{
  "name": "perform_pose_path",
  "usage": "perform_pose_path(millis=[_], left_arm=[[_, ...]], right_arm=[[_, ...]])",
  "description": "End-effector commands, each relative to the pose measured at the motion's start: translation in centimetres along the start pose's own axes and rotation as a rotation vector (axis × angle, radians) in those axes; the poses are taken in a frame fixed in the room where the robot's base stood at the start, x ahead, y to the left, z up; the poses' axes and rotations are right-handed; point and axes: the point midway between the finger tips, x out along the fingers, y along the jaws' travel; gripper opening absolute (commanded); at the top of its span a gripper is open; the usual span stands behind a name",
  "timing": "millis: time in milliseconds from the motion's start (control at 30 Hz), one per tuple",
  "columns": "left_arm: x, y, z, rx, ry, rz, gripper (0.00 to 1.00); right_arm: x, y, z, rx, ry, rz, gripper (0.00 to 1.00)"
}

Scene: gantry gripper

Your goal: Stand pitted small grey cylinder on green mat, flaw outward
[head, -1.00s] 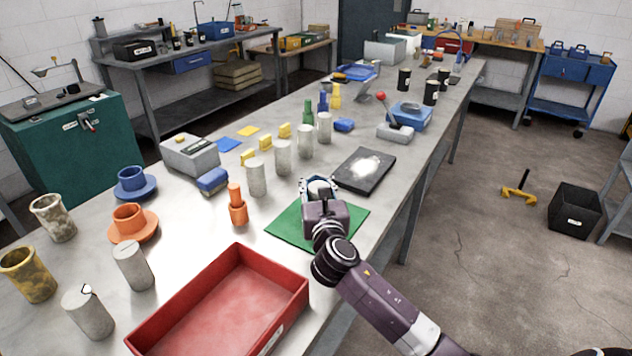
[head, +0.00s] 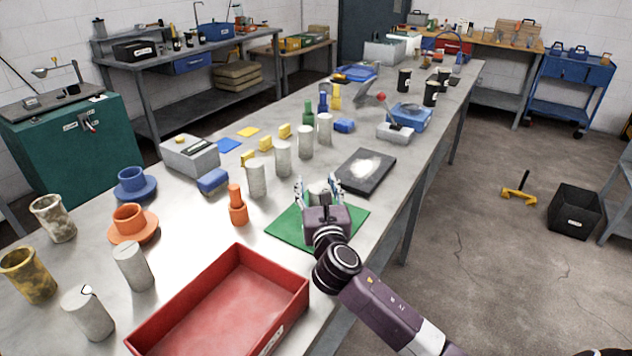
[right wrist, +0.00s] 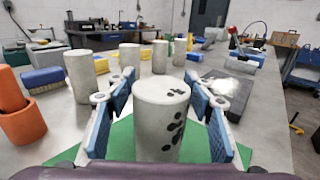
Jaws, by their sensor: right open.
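The pitted small grey cylinder (right wrist: 158,118) stands upright on the green mat (right wrist: 118,145), between the fingers of my right gripper (right wrist: 160,115). Dark pits show on its lower right side, facing the right wrist camera. The blue finger pads stand apart from it on both sides. In the head view my right gripper (head: 318,195) is open over the green mat (head: 285,228), and the cylinder (head: 319,188) is mostly hidden behind the gripper body. My left gripper is not in view.
Several plain grey cylinders stand in a row behind (head: 257,178). An orange bottle-shaped piece (head: 238,207) stands left of the mat. A red tray (head: 225,300) lies at the front. A black plate (head: 365,172) with a pale patch lies beyond the mat, near the table's right edge.

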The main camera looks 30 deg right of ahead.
Motion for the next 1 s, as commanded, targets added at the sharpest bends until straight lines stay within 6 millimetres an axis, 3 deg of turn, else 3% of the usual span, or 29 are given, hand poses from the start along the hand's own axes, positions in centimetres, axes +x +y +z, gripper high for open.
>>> perform_pose_path(millis=[200, 400, 1000], left_arm=[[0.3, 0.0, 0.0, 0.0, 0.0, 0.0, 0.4], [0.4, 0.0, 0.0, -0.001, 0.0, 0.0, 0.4], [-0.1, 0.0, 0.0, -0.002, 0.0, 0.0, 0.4]], right_arm=[[-3.8, 0.0, -0.1, 0.001, 0.0, 0.001, 0.48], [-5.7, 0.0, -0.1, 0.001, 0.001, 0.001, 0.48], [-5.9, 0.0, 0.5, 0.001, -0.001, 0.0, 0.48]])
